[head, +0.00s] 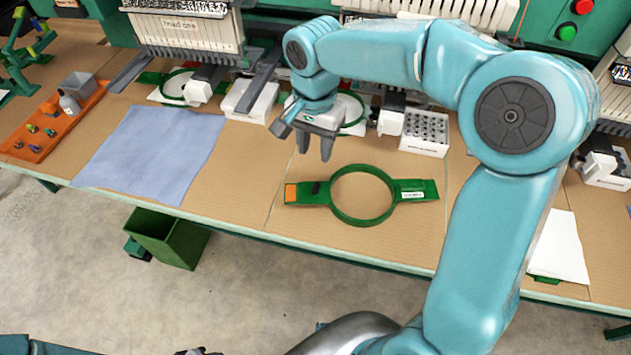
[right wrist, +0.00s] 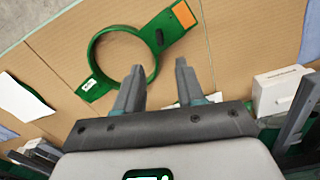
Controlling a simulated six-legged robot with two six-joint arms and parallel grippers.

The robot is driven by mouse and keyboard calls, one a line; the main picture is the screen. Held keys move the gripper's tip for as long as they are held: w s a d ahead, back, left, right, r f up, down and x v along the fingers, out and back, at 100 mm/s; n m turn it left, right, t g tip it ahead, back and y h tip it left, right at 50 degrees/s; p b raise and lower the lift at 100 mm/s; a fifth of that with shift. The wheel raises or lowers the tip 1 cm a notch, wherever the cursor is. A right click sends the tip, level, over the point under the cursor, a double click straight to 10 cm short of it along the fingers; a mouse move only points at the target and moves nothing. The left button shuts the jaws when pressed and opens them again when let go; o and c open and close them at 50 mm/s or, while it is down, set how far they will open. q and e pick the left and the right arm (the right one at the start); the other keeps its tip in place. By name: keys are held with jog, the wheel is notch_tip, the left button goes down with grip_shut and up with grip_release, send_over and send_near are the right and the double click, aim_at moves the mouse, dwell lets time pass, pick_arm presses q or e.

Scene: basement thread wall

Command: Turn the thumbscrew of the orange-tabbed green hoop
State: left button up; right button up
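The green hoop (head: 362,222) lies flat on the brown table top. Its orange tab (head: 291,193) is at the left end, and a white label is on the right end. A small dark thumbscrew (head: 316,187) sits between the tab and the ring. The hoop (right wrist: 92,60), orange tab (right wrist: 184,15) and dark thumbscrew (right wrist: 160,37) also show in the right wrist view. My right gripper (head: 315,148) is above the table, behind the thumbscrew, fingers pointing down. Its fingers (right wrist: 158,70) are apart with nothing between them. My left gripper is not in view.
A blue cloth (head: 150,155) and an orange tray (head: 50,125) lie to the left. Embroidery machines line the back, with white boxes (head: 425,133) before them. A white sheet (head: 558,250) lies at the right. A green bin (head: 170,235) stands below the front edge.

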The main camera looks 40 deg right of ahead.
aim_at(315, 186)
notch_tip(315, 186, down, 12)
jog(key=shift+f, duration=0.1)
grip_shut()
